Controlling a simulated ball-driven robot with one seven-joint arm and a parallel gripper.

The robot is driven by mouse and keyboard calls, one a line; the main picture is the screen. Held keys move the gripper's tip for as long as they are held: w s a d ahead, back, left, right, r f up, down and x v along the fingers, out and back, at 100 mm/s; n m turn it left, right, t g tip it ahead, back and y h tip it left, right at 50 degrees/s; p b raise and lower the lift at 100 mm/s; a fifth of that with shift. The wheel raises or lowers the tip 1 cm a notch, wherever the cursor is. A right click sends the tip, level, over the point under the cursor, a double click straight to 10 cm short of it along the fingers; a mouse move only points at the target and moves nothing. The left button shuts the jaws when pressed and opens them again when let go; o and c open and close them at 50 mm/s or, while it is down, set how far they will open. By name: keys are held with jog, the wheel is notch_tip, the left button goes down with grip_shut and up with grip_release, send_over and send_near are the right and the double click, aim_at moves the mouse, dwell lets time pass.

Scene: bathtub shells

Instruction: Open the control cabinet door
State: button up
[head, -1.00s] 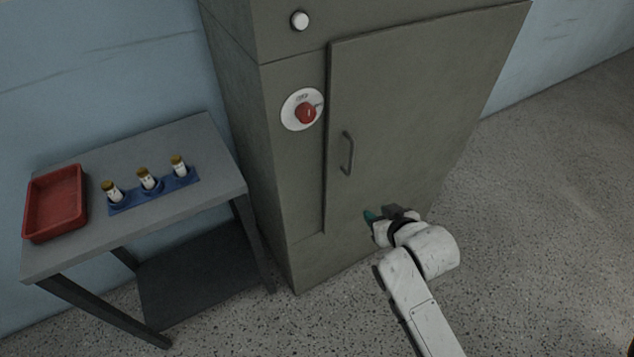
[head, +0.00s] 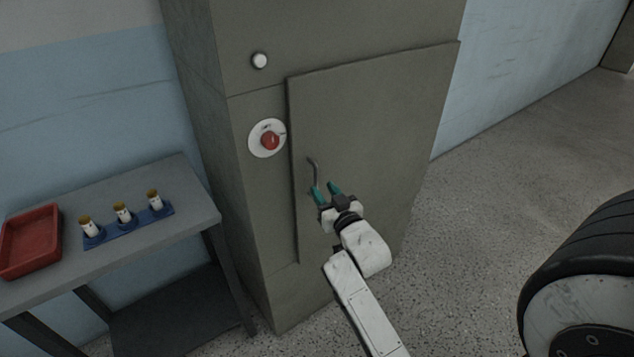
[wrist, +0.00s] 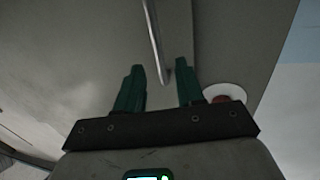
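The grey control cabinet door (head: 390,110) looks shut, flush in the cabinet front. Its thin vertical bar handle (head: 313,170) is near the door's left edge; my gripper partly hides its lower part. My gripper (head: 326,188), with teal fingers, is at the handle's lower end in the head view. In the wrist view the two fingers of my gripper (wrist: 159,75) stand apart, and the handle (wrist: 154,40) runs down toward the gap between them. I cannot tell whether a finger touches it. A red knob (head: 270,140) on a white round plate is left of the door.
A white button (head: 260,60) sits above the knob. A grey table (head: 200,200) at left carries a red tray (head: 32,240) and a blue rack (head: 130,224) with three small bottles.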

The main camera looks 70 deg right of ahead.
aim_at(317, 181)
jog(key=shift+p+x, duration=0.35)
jog(key=shift+x, duration=1.8)
grip_shut()
